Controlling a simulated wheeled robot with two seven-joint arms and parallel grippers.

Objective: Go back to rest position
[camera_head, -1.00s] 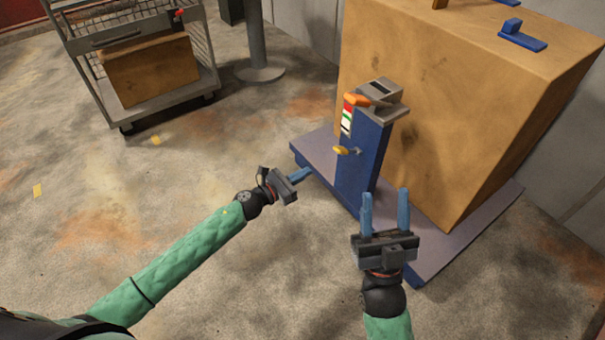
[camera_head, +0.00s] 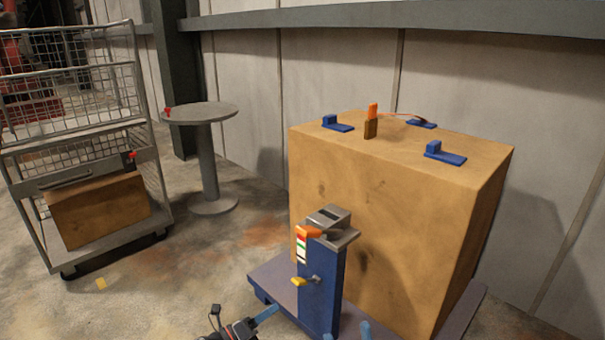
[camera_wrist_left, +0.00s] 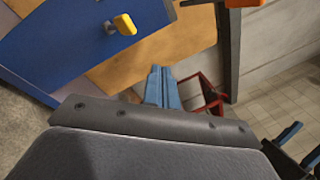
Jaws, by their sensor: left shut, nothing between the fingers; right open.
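My left gripper (camera_head: 266,314) is at the bottom of the head view, left of the blue post (camera_head: 318,290). Its blue fingers are together and empty, as the left wrist view also shows (camera_wrist_left: 162,86). My right gripper (camera_head: 347,334) shows only as blue fingertips at the bottom edge, in front of the post's foot. Its two fingers stand apart in the left wrist view (camera_wrist_left: 300,146), with nothing seen between them. The post carries a yellow lever (camera_head: 299,282), an orange handle (camera_head: 308,232) and a grey head (camera_head: 331,222). Neither gripper visibly holds these.
A large wooden block (camera_head: 390,215) stands behind the post on a low grey-purple base (camera_head: 270,275). Small blue brackets (camera_head: 445,154) and an orange-topped piece (camera_head: 372,120) are on it. A wire cart (camera_head: 110,235) and a round table (camera_head: 200,112) stand left.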

